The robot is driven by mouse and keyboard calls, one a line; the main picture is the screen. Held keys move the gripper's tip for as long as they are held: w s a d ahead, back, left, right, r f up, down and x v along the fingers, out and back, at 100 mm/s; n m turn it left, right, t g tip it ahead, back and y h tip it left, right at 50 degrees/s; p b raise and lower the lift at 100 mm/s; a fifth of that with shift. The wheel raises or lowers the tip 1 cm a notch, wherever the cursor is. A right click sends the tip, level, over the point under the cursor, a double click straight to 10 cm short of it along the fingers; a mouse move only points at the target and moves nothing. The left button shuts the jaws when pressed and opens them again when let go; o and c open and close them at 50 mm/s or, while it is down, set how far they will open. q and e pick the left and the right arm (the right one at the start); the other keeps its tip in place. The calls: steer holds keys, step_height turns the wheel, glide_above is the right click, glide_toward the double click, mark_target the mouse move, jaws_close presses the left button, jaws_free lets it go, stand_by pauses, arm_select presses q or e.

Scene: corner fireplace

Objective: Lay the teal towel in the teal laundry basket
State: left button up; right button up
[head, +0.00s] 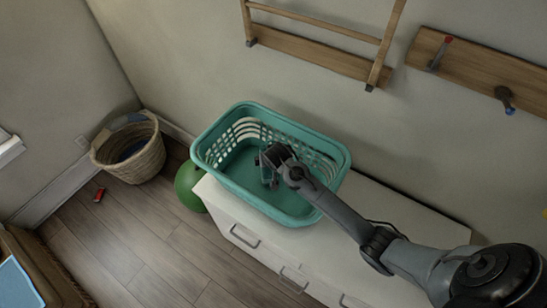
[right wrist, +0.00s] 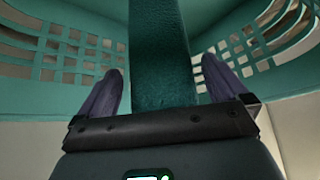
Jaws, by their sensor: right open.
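The teal laundry basket (head: 213,135) stands upright on a white drawer unit against the wall, and its slotted walls (right wrist: 255,45) show in the right wrist view. My right gripper (head: 267,172) reaches down into the basket from the right. In the right wrist view, my right gripper (right wrist: 163,85) has its two fingers spread apart. A strip of textured teal cloth, the teal towel (right wrist: 158,50), lies between the fingers with gaps on both sides. In the head view I cannot make out the towel against the teal basket. My left gripper is not in view.
The white drawer unit (head: 400,215) has free top space right of the basket, under my arm. A wicker basket (head: 130,160) and a green round object (head: 188,188) stand on the floor to the left. A wooden rack (head: 315,55) and hook board (head: 480,65) hang on the wall.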

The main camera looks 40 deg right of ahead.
steer(key=v, duration=0.9)
